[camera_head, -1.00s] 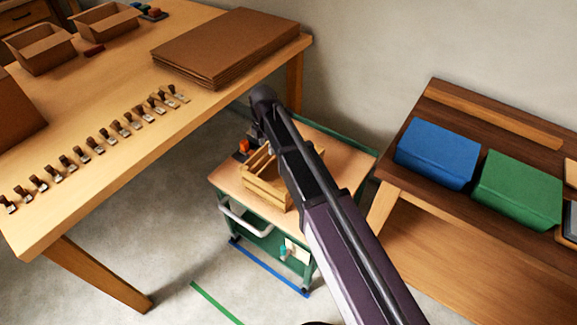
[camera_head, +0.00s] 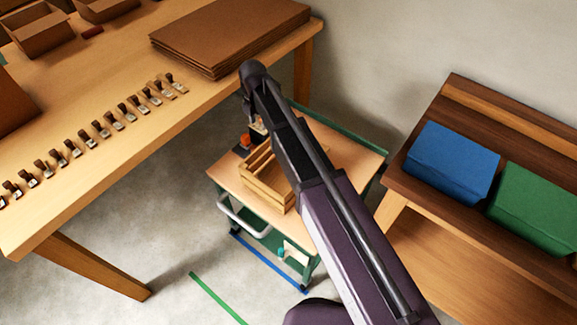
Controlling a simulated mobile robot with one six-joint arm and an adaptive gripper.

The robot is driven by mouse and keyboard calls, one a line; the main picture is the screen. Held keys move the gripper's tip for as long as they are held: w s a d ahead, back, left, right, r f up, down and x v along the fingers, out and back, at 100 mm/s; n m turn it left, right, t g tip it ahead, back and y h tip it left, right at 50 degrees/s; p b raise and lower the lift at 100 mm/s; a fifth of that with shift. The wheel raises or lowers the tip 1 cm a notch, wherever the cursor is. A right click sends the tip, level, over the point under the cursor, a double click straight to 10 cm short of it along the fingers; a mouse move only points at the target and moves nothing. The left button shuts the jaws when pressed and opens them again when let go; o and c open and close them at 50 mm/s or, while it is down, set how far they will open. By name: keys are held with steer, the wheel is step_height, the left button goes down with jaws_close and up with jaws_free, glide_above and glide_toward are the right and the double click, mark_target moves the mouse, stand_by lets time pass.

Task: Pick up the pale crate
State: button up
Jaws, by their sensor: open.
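The pale crate (camera_head: 268,192) is a slatted light-wood box, open at the top. It sits on the wooden top of a green cart (camera_head: 228,178), and my arm hides its right part. My gripper (camera_head: 258,126) shows only as a small piece beyond the crate, beside the far end of my arm. It is open and apart from the crate. Its fingers are mostly hidden, so its height above the cart is unclear.
A small orange item (camera_head: 246,140) is behind the crate. A long table (camera_head: 100,185) at left holds stamps (camera_head: 103,130) and cardboard sheets (camera_head: 228,35). A brown bench (camera_head: 402,180) at right holds a blue bin (camera_head: 452,163) and a green bin (camera_head: 535,208).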

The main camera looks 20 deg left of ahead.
mark_target(264, 142)
steer(key=shift+w+d, duration=0.2)
steer(key=shift+f, duration=0.1)
step_height(264, 142, down, 8)
steer(key=b, duration=0.8)
steer(key=shift+w+d+f+b, duration=0.1)
steer(key=shift+f+b, duration=0.15)
steer(key=shift+b, duration=0.05)
stand_by(0.3)
steer(key=f+b, duration=0.3)
steer(key=shift+w+d+f, duration=0.15)
steer(key=shift+w, duration=0.05)
steer(key=shift+f+b, duration=0.95)
steer(key=shift+b, duration=0.15)
jaws_close()
